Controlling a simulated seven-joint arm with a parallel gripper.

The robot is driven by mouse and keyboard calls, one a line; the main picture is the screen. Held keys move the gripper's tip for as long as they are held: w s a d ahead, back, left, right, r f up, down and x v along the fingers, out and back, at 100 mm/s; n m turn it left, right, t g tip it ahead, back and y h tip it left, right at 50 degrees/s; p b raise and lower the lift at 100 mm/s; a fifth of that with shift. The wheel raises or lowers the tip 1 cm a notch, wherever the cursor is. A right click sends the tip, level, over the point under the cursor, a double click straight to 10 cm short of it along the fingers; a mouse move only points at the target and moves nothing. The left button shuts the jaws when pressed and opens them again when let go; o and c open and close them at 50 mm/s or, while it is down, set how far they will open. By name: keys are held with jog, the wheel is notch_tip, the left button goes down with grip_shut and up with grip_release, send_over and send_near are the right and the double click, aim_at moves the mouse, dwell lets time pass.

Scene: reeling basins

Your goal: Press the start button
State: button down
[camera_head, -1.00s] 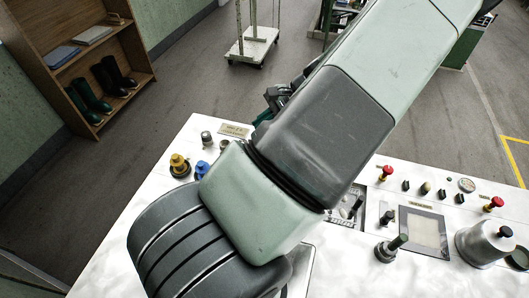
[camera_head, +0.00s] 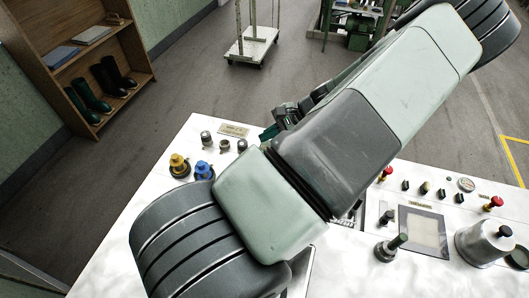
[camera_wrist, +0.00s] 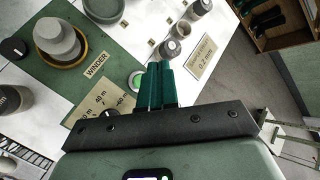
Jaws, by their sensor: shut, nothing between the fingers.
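My gripper (camera_wrist: 160,84) shows in the wrist view with its two green fingers together and nothing between them. In the head view my gripper (camera_head: 268,133) shows only as a bit of green at the far edge of the white panel (camera_head: 110,238); my arm covers the panel's middle.
Grey cylindrical knobs (camera_wrist: 170,49) and a label plate (camera_wrist: 201,57) are close to the fingers. A green WINDER plate (camera_wrist: 98,66) bears a large round knob (camera_wrist: 57,42). Yellow (camera_head: 179,165) and blue (camera_head: 202,170) knobs and red buttons (camera_head: 387,173) stand up from the panel.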

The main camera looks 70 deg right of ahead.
jog(key=shift+f, duration=2.05)
jog(key=shift+f, duration=0.1)
dwell(0.4)
jog(key=shift+f, duration=0.35)
jog(key=shift+f, duration=0.5)
dwell(0.6)
jog(key=shift+r, duration=0.95)
jog(key=shift+r, duration=0.1)
jog(key=shift+r, duration=2.4)
